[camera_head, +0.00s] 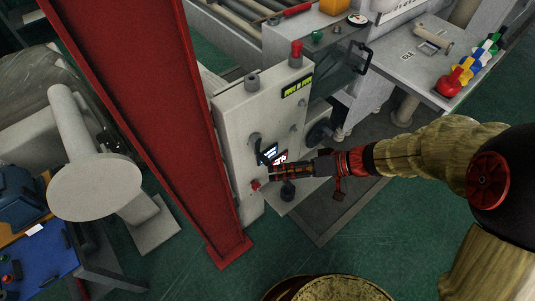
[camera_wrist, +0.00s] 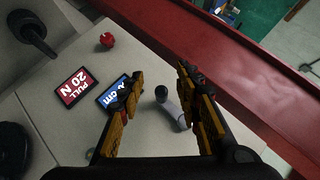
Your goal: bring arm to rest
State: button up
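My arm reaches in from the right in the head view. My gripper (camera_head: 272,172) is in front of the lower face of a grey control cabinet (camera_head: 232,121). In the wrist view my gripper (camera_wrist: 160,71) has its two yellow and black fingers spread apart, with nothing held between them. A dark round-ended knob with a grey stem (camera_wrist: 170,104) shows between and beyond the fingers; I cannot tell whether they touch it. A red "PULL 20 N" plate (camera_wrist: 76,87) and a blue plate (camera_wrist: 113,91) are on the panel left of the fingers.
A red steel column (camera_head: 150,110) stands left of the cabinet; its red surface (camera_wrist: 215,50) also crosses the wrist view. A red button (camera_wrist: 107,40) and black handle (camera_wrist: 32,31) protrude from the panel. A side table (camera_head: 405,58) carries coloured parts. Green floor (camera_head: 310,262) lies below.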

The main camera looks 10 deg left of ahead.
jog(key=shift+s+d, duration=0.35)
dwell(0.4)
jog(key=s+d+f+m+g+h, duration=0.2)
jog(key=s+d+f+m, duration=0.1)
jog(key=s+m, duration=0.2)
jog(key=s+d+r+m+h+p, duration=0.1)
jog(key=s+d+r+h, duration=0.1)
jog(key=d+r, duration=0.15)
jog(key=s+d+r+h+p, duration=0.1)
jog(key=s+d+r+h, duration=0.15)
jog(key=d, duration=0.25)
jog(key=d+r+t+h+p, duration=0.2)
jog(key=d+r, duration=0.3)
jog(key=r, duration=0.5)
jog(key=s+d+r+t+h+p, duration=0.1)
jog(key=d+r+t+h+p, duration=0.2)
jog(key=r, duration=0.8)
jog(key=shift+d+r+t, duration=0.25)
jog(key=shift+d+t, duration=0.7)
jog(key=shift+t, duration=0.15)
